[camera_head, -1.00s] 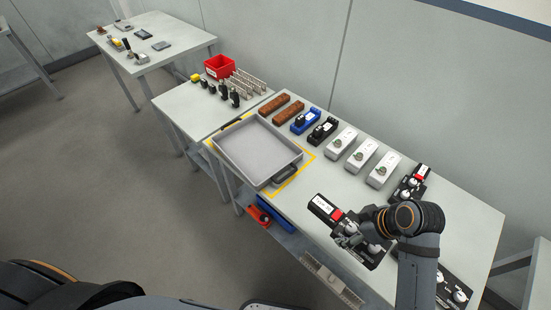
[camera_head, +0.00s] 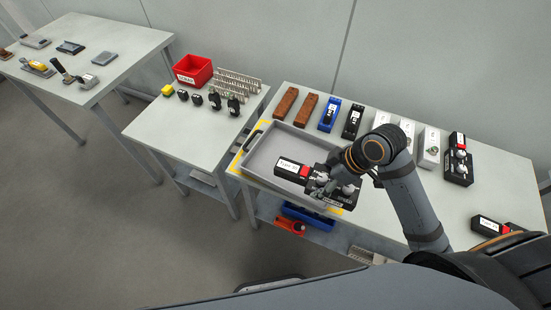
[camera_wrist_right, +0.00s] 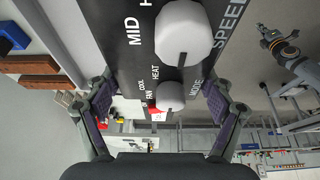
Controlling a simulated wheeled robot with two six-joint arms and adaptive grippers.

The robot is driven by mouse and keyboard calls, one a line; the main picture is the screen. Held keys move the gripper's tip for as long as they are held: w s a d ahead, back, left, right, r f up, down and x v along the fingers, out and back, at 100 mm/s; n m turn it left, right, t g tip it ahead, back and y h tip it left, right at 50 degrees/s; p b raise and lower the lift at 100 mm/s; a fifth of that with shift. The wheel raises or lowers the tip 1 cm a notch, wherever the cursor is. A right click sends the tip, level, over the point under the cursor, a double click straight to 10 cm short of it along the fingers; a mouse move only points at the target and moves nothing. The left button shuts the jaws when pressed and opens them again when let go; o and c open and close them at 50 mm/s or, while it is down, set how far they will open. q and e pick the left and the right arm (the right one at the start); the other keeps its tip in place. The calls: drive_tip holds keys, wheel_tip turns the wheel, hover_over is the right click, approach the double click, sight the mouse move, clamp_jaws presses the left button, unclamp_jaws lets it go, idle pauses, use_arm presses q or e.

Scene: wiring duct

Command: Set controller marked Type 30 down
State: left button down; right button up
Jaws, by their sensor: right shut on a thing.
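My right gripper (camera_head: 340,187) is shut on a black controller (camera_head: 316,175) with white dials, a red block and a white label. The label seems to start with "Type"; its number is too small to read surely. The controller is held over the right part of the grey tray (camera_head: 268,143); whether its underside touches the tray is hidden. My left gripper is not in view.
Two other black controllers stand on the table to the right, one at the back (camera_head: 457,165), one at the front (camera_head: 488,224). Blue (camera_head: 329,116) and black (camera_head: 353,121) devices, white boxes and brown blocks line the back. A red bin (camera_head: 193,70) stands on the side table.

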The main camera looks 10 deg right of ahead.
drive_tip(key=shift+w+d+f, duration=0.1)
drive_tip(key=shift+d+f, duration=0.05)
drive_tip(key=shift+d, duration=0.3)
drive_tip(key=shift+w+a+f, duration=0.15)
drive_tip(key=shift+w, duration=0.2)
drive_tip(key=shift+w+a+f, duration=0.1)
drive_tip(key=shift+w, duration=0.25)
drive_tip(key=w+a+f, duration=0.1)
drive_tip(key=w+f, duration=0.1)
drive_tip(key=w, duration=0.1)
drive_tip(key=w+a+f+p, duration=0.1)
drive_tip(key=w+f, duration=0.2)
drive_tip(key=w, duration=0.1)
drive_tip(key=w+a+f, duration=0.1)
drive_tip(key=w+f, duration=0.2)
drive_tip(key=shift+w+a+p, duration=0.15)
drive_tip(key=shift+w+p, duration=0.1)
drive_tip(key=shift+p, duration=0.1)
drive_tip(key=shift+w+a+f, duration=0.2)
drive_tip(key=shift+w+f, duration=0.25)
drive_tip(key=shift+f, duration=0.1)
wheel_tip(320, 180, down, 2)
drive_tip(key=shift+f+p, duration=0.15)
drive_tip(key=shift+p, duration=0.35)
drive_tip(key=shift+f, duration=0.4)
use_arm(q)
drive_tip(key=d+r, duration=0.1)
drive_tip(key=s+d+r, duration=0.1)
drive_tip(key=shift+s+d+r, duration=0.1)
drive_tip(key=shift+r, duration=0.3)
